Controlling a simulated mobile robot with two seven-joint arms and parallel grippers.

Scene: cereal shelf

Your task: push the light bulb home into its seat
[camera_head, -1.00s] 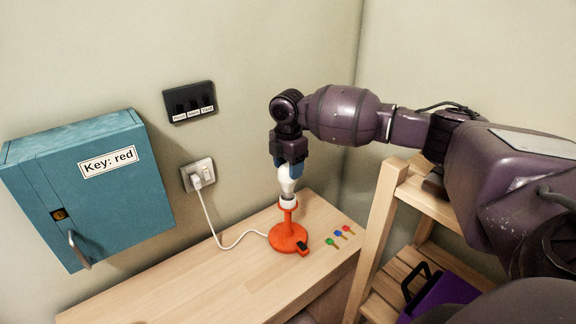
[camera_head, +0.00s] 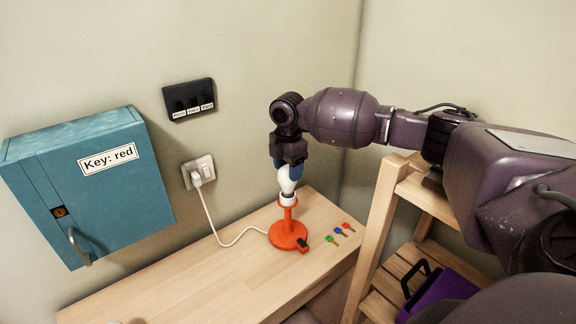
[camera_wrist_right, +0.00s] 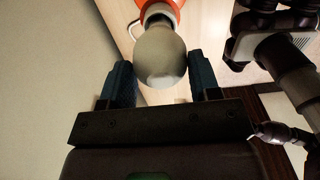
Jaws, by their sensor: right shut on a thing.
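The white light bulb (camera_head: 288,180) stands upright at the top of the orange lamp (camera_head: 288,235), neck down at its white socket (camera_head: 288,201). Whether it is fully seated I cannot tell. My right gripper (camera_head: 289,168) comes from above, with its blue fingers around the top of the bulb, shut on it. In the right wrist view the bulb (camera_wrist_right: 160,55) lies between the two blue fingers of my right gripper (camera_wrist_right: 163,82), and its neck points at the socket. My left gripper is not made out in either view.
The lamp stands on a wooden table (camera_head: 215,275); its white cord runs to a wall outlet (camera_head: 198,172). Several small keys (camera_head: 340,233) lie right of it. A teal cabinet (camera_head: 90,200) is at left, a black switch panel (camera_head: 189,100) above. A wooden shelf (camera_head: 375,225) stands at right.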

